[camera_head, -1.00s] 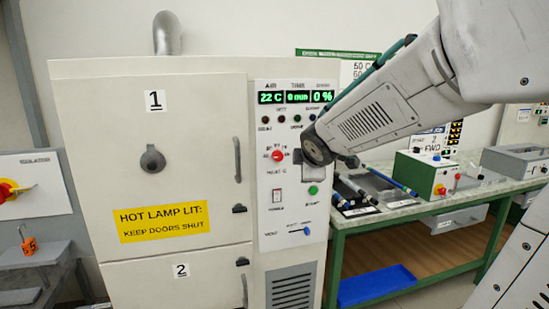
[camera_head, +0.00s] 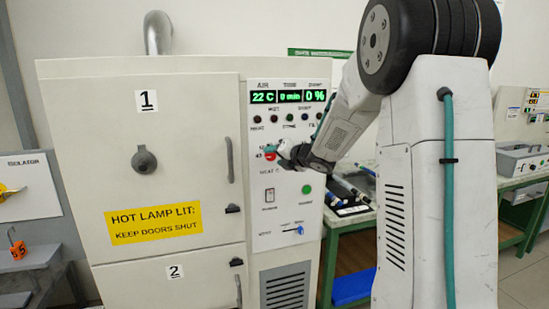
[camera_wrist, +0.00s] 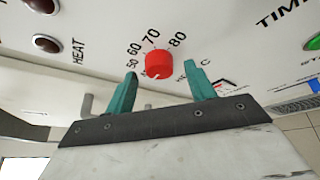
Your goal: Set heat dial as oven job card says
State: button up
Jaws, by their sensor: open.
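The red heat dial (camera_wrist: 159,64) is on the oven's control panel, with marks 50, 60, 70 and 80 around it in the wrist view. Its white pointer mark shows near the lower edge; I cannot tell its exact setting. My gripper (camera_wrist: 160,90) is open, its two teal fingers on either side of the dial in that view, apparently apart from it. In the head view the dial (camera_head: 270,156) is partly hidden by my gripper (camera_head: 277,148). The oven (camera_head: 75,160) display (camera_head: 290,96) reads 22 C, 0 min and 0 %. The oven job card cannot be made out.
A yellow sign (camera_head: 153,224) on the oven says the hot lamp is lit and to keep doors shut. Door handles (camera_head: 230,160) stick out left of the panel. A green-framed bench (camera_head: 345,222) stands right of the oven, partly hidden by my arm.

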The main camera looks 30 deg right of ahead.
jog(key=shift+w+f, duration=0.15)
jog(key=shift+w, duration=0.45)
jog(key=shift+c, duration=0.3)
jog(key=c, duration=0.9)
